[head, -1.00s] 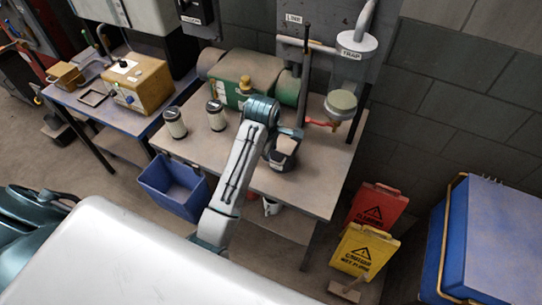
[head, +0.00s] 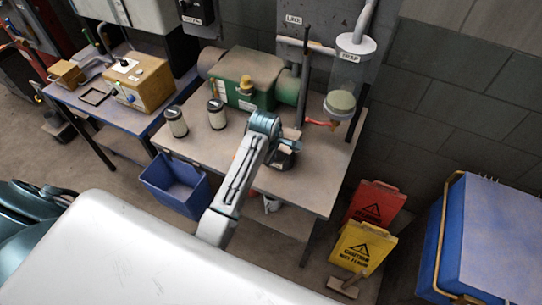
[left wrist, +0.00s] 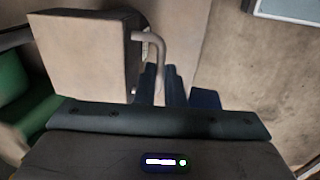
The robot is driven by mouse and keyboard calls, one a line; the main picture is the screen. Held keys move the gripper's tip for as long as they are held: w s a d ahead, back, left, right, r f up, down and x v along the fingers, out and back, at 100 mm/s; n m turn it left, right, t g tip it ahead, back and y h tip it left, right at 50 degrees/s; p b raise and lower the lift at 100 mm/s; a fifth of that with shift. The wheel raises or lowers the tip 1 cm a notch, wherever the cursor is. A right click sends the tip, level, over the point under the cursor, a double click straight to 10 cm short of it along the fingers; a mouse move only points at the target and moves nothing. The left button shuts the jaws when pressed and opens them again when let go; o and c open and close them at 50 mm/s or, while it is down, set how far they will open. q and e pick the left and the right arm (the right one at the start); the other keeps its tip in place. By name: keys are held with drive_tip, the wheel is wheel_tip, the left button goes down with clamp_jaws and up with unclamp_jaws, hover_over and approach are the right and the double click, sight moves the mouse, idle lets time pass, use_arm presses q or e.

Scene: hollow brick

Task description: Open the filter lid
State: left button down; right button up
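The filter housing is a green box with a dusty brown top, which looks like its lid (head: 250,66), and a yellow knob (head: 245,86) at its front. The lid looks closed. My left gripper (head: 288,146) is over the bench, in front of and to the right of the housing, apart from it. A dark block with a tan top shows beside it, partly hidden. In the left wrist view, a tan-topped box (left wrist: 82,55) with a bent grey handle (left wrist: 158,48) is close to the dark fingers (left wrist: 164,88). Their opening is unclear. My right gripper is not in view.
Two dark-and-white canisters (head: 176,121) (head: 217,114) stand on the bench left of my arm. A thin dark post (head: 303,80) and a clear trap with a red valve (head: 320,122) stand at the right. A blue bin (head: 178,187) is below the front edge.

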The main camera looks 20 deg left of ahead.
use_arm(q)
drive_tip(key=shift+w+r, duration=0.25)
drive_tip(key=shift+r, duration=0.4)
drive_tip(key=w+r, duration=0.1)
drive_tip(key=r, duration=0.1)
drive_tip(key=w+r, duration=0.1)
drive_tip(key=r, duration=0.1)
drive_tip(key=w+r, duration=0.1)
drive_tip(key=r, duration=0.1)
drive_tip(key=shift+w+d+r, duration=0.1)
drive_tip(key=shift+w+r, duration=0.05)
drive_tip(key=shift+w, duration=0.15)
drive_tip(key=shift+w+r, duration=0.35)
drive_tip(key=shift+w, duration=0.15)
drive_tip(key=shift+d, duration=0.1)
